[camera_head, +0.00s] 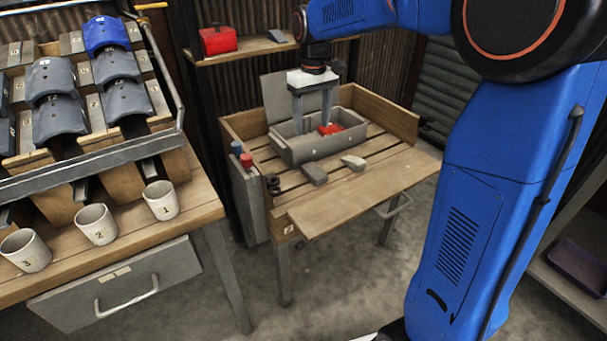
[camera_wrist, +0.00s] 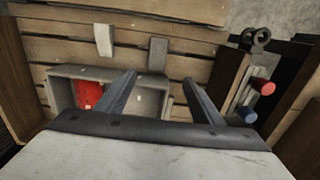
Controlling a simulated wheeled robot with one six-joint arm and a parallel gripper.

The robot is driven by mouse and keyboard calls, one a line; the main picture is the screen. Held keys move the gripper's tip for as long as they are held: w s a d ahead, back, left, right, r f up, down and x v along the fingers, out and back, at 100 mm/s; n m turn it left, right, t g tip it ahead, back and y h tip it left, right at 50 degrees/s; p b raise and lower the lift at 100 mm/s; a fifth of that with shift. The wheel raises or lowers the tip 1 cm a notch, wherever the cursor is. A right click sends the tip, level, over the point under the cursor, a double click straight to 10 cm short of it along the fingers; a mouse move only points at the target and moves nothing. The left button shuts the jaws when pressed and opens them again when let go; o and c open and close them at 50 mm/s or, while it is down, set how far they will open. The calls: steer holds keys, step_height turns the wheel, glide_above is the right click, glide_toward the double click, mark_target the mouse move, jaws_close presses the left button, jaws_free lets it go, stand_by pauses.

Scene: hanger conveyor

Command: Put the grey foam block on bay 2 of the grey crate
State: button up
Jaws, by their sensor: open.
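The grey crate (camera_head: 308,149) stands on a slatted wooden table with its lid tipped up behind it. In the wrist view its rim (camera_wrist: 68,71) shows behind my fingers. A red object (camera_head: 330,128) lies in its right part, and it also shows in the wrist view (camera_wrist: 90,95). A grey block (camera_head: 314,174), seen in the wrist view (camera_wrist: 158,54), lies on the slats in front of the crate. A paler block (camera_head: 353,162) lies to its right. I cannot tell bay numbers. My gripper (camera_head: 312,120) is open, empty and pointing down over the crate.
Wooden side boards (camera_head: 385,115) edge the table. Red and blue knobs (camera_head: 246,160) and dark rings (camera_head: 273,184) sit at its left edge. A bench with several cups (camera_head: 97,224) stands left. The table's front board (camera_head: 360,195) is clear.

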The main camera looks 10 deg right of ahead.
glide_above(314, 170)
steer(key=f, duration=1.1)
steer(key=shift+w+a+f, duration=0.1)
steer(key=shift+a+f, duration=0.05)
steer(key=shift+a, duration=0.2)
steer(key=shift+d+f, duration=0.2)
steer(key=shift+f, duration=1.15)
steer(key=shift+d+f, duration=0.15)
steer(key=shift+f, duration=1.15)
steer(key=c, duration=1.2)
